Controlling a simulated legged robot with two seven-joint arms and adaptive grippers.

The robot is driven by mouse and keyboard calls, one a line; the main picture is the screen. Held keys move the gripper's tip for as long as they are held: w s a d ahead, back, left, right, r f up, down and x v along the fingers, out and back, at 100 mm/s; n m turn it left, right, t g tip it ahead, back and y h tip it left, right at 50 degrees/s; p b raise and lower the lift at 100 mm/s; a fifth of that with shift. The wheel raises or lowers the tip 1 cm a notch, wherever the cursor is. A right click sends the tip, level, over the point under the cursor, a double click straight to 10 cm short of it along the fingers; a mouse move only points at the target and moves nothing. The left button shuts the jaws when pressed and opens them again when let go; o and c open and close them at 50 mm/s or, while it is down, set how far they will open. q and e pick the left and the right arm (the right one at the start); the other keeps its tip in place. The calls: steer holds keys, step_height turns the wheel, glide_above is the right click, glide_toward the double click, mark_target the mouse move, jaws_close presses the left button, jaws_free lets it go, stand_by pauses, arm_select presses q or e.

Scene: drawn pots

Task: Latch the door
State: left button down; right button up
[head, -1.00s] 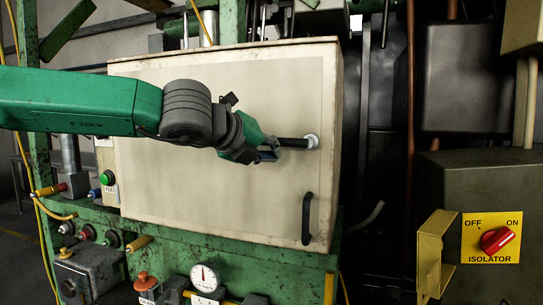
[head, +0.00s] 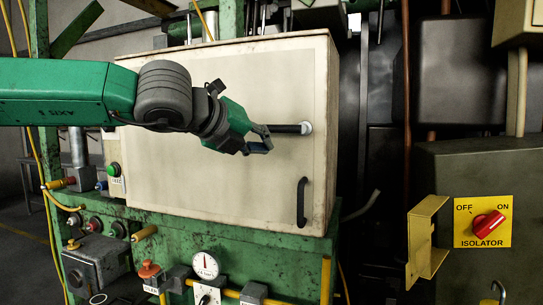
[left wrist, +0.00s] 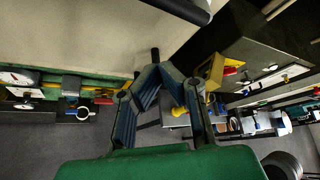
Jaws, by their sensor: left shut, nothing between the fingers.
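The cream cabinet door (head: 200,170) appears closed, with no clear gap at its edges. A black lever (head: 290,128) on a pale round pivot lies level near its right side, pointing left. A black upright pull handle (head: 302,203) is below it. My left gripper (head: 266,140) is shut and empty in front of the door, beside the lever's free end and slightly below it; I cannot tell whether they touch. In the left wrist view its fingers (left wrist: 153,72) converge, and a dark bar crosses the top. My right gripper is not in view.
The cabinet stands on a green frame (head: 180,225) with buttons and a gauge (head: 205,265) below. At right are a yellow bracket (head: 425,240) and a red isolator switch (head: 488,224) on a grey box. Open space lies in front of the door.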

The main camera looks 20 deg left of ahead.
arm_select(q)
steer(key=s+a+f+m+g+y+b, duration=0.1)
steer(key=s+f+m+g+y+b, duration=0.2)
steer(key=f+m, duration=1.2)
steer(key=s+f+m+g+y+b, duration=0.15)
steer(key=s+f, duration=0.25)
steer(key=f, duration=2.4)
steer(key=s+a+f+m+g+b, duration=0.2)
steer(key=s+f+m, duration=0.5)
steer(key=f, duration=0.3)
steer(key=s+a+f+m+g+b, duration=0.2)
steer(key=s+f+m, duration=0.4)
steer(key=s+f, duration=0.25)
steer(key=s+a+f+m+g+b, duration=0.1)
steer(key=s+a+f+m, duration=0.1)
steer(key=s+f+m, duration=0.2)
steer(key=s+a+f+m+g+b, duration=0.1)
steer(key=s+f+m, duration=0.4)
steer(key=s, duration=0.6)
steer(key=shift+a+f+m+g+y, duration=0.15)
steer(key=shift+a+m+g+y, duration=0.35)
steer(key=shift+a+m, duration=0.75)
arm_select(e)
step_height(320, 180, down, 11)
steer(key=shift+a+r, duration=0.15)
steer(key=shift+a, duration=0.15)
